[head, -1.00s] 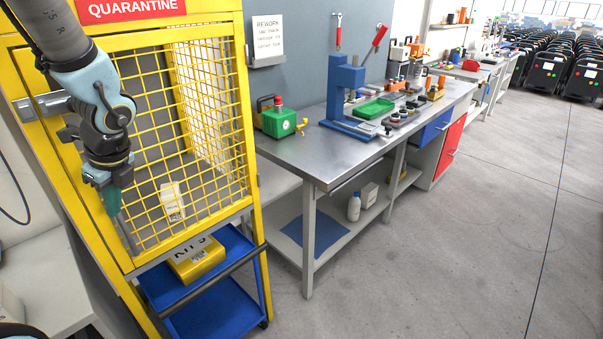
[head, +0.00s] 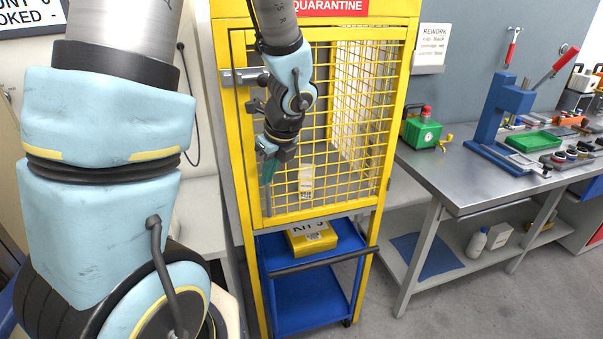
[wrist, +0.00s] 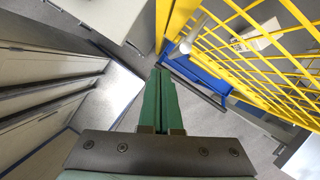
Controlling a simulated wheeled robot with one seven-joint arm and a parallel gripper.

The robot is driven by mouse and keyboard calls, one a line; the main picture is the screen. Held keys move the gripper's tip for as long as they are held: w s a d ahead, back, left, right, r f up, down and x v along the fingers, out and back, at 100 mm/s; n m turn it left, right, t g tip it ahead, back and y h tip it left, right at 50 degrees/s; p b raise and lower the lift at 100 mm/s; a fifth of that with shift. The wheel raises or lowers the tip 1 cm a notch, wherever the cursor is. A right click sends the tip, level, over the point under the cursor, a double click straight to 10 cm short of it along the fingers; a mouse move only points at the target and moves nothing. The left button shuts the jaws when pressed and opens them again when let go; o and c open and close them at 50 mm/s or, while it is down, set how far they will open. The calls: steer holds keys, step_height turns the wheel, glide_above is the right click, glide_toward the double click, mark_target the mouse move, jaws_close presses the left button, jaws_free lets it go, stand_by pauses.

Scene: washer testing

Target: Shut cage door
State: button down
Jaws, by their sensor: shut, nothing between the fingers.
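The yellow cage door (head: 318,188), a mesh panel in a yellow frame, is on the front of the quarantine cage (head: 395,120) in the head view. It stands at or close to the front frame; I cannot tell whether a small gap is left. A grey latch plate (head: 238,78) is at its upper left, partly behind my arm. My gripper (head: 267,175) points down by the door's left edge, its green fingers shut and empty. In the wrist view the fingers (wrist: 160,75) are together and the mesh (wrist: 245,55) is to their right. I cannot tell whether they touch the door.
A small white labelled item (head: 306,182) shows through the mesh. A blue trolley (head: 310,290) with a yellow kit box (head: 312,240) is below the cage. A metal workbench (head: 455,185) stands close on the right. Light grey furniture (head: 200,205) is on the left.

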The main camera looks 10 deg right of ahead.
steer(key=s+r, duration=0.5)
steer(key=r, duration=0.4)
steer(key=s+a+f+n+g+h+b, duration=0.1)
steer(key=a+f+n, duration=0.4)
steer(key=n, duration=0.9)
steer(key=s+a+f+n+g+h+b, duration=0.1)
steer(key=a+f+n, duration=0.4)
steer(key=n, duration=0.9)
steer(key=s+a+b, duration=0.1)
steer(key=a+b, duration=0.1)
steer(key=shift+a+h, duration=0.3)
steer(key=shift+s, duration=0.1)
